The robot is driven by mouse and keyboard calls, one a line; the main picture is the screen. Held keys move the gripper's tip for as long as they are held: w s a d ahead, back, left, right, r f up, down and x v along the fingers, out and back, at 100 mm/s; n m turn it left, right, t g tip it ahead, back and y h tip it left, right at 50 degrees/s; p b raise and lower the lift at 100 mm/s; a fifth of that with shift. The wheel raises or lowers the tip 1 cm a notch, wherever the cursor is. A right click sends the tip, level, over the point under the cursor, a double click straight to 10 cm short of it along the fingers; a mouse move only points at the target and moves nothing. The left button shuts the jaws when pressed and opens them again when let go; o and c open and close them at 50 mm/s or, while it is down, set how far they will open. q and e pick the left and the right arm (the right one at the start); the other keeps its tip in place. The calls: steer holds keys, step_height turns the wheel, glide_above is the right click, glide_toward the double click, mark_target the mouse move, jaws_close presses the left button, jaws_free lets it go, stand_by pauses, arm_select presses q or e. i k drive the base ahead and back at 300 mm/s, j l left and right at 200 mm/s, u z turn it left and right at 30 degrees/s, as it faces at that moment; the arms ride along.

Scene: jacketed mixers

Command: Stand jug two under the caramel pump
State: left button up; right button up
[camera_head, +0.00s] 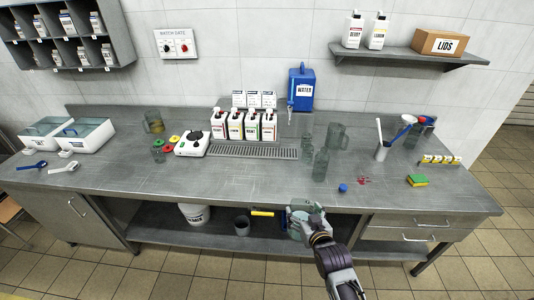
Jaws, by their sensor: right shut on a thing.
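My right gripper (311,222) is in front of the counter's front edge. It is shut on a grey-green see-through vessel that looks like a jug (298,210), partly hidden by the gripper. I cannot read a number on it. Several white pump bottles with coloured labels (243,126) stand in a row at the middle back of the counter. Their labels are too small to tell which is caramel. A long drip grate (260,152) lies in front of them. My left gripper is not in view.
A clear jug (337,137) and a glass bottle (320,164) stand right of the grate, with stacked glasses (307,147). A scale (192,145) stands left. The counter's front middle is clear.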

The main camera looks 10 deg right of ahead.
mark_target(269, 158)
steer(key=i+j+z, duration=0.15)
steer(key=j, duration=0.2)
steer(key=i+j+z, duration=0.15)
steer(key=j, duration=0.2)
steer(key=i+j+z, duration=0.1)
steer(key=j, duration=0.3)
steer(key=i+j+z, duration=0.15)
steer(key=j, duration=0.25)
steer(key=k, duration=0.05)
